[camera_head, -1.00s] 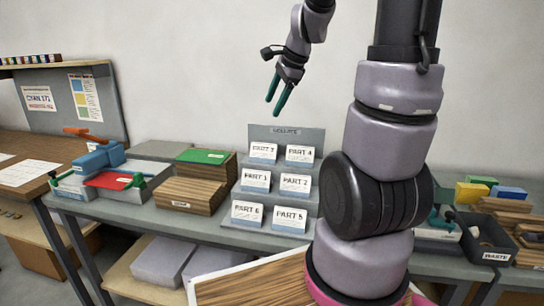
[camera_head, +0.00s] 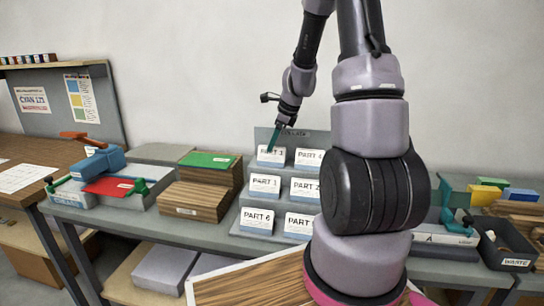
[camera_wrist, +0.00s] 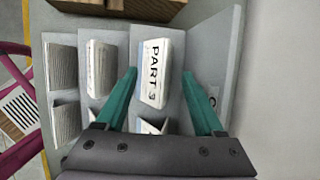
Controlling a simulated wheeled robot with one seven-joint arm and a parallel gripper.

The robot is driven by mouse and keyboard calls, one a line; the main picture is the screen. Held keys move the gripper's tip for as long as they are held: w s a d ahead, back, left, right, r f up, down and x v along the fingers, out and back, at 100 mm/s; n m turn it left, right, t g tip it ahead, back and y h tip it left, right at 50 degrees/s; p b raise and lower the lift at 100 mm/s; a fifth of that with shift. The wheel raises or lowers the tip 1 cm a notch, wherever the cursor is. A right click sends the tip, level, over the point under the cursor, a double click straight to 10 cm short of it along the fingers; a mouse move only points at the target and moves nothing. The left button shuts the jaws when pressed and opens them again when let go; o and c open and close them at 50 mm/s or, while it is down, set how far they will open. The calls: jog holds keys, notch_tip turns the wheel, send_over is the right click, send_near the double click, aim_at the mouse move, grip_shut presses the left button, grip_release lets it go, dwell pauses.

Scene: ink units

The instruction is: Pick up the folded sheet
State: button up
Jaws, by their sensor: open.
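Stacks of white folded sheets labelled by part number stand on a stepped grey collating rack (camera_head: 262,134). The PART 3 sheet (camera_head: 271,155) is at the top left, with the PART 4 sheet (camera_head: 308,158) to its right. In the wrist view the PART 3 sheet (camera_wrist: 156,62) leans upright on its step. My gripper (camera_head: 277,138) is at the top of the rack by the PART 3 sheet. Its two green fingers (camera_wrist: 160,73) are open, one on either side of that sheet in the wrist view. Whether they touch it I cannot tell.
A wooden block stack with a green top (camera_head: 208,160) stands left of the rack. A red-and-blue press (camera_head: 105,180) is farther left. A waste bin (camera_head: 505,250) is at the right. The rack's grey back panel (camera_wrist: 224,50) rises right of the fingers in the wrist view.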

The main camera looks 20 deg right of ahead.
aim_at(272, 155)
jog(key=shift+x, duration=1.9)
jog(key=shift+d+f, duration=0.1)
jog(key=shift+f, duration=0.15)
grip_shut()
